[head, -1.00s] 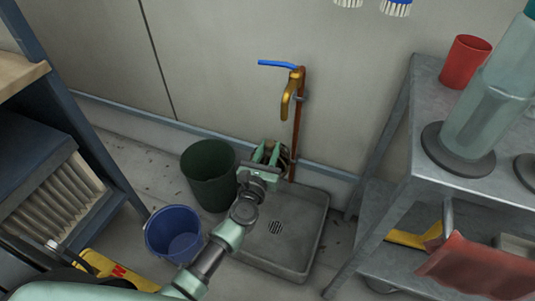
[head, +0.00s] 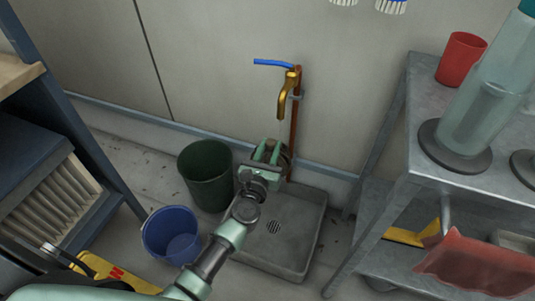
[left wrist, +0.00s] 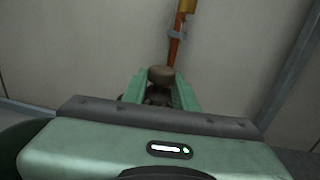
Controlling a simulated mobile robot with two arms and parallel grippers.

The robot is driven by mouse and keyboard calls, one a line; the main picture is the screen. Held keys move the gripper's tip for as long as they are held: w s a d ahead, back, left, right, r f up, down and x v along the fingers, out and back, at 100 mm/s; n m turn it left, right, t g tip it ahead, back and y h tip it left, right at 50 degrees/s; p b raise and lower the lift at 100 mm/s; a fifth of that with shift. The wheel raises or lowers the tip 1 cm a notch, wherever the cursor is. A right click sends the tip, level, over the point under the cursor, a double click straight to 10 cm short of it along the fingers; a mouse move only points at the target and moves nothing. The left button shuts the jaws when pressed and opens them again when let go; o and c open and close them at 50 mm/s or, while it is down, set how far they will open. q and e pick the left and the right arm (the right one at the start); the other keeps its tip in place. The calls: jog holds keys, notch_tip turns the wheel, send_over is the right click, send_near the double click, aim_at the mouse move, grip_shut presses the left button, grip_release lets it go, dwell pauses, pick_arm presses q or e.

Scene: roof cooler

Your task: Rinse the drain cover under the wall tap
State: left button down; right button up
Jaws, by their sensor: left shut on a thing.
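The wall tap (head: 287,96) is brass with a blue lever (head: 272,63), on a copper pipe. A faint pale streak hangs below its spout and looks like water. My left gripper (head: 269,150) is under the spout, above the back of the grey floor basin (head: 258,254). It is shut on a dark round thing (head: 285,153), seemingly the drain cover, partly hidden by the fingers. In the left wrist view the brownish piece (left wrist: 161,75) sits between the green fingers (left wrist: 158,92), below the pipe. My right gripper is not in view.
A dark green bin (head: 206,178) and a blue bucket (head: 171,235) stand left of the basin. A metal shelf (head: 408,140) with a red cup (head: 461,58) and a glass cylinder stands on the right. A dark shelf is at left.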

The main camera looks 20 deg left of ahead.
pick_arm(q)
jog(key=shift+d, duration=0.15)
jog(key=shift+a, duration=0.6)
jog(key=shift+d, duration=0.15)
jog(key=shift+d, duration=0.45)
jog(key=shift+s, duration=0.1)
jog(key=shift+s+d, duration=0.1)
jog(key=shift+s, duration=1.15)
jog(key=s, duration=0.5)
jog(key=shift+s+d+b, duration=0.15)
jog(key=shift+d+b, duration=0.05)
jog(key=shift+b, duration=0.15)
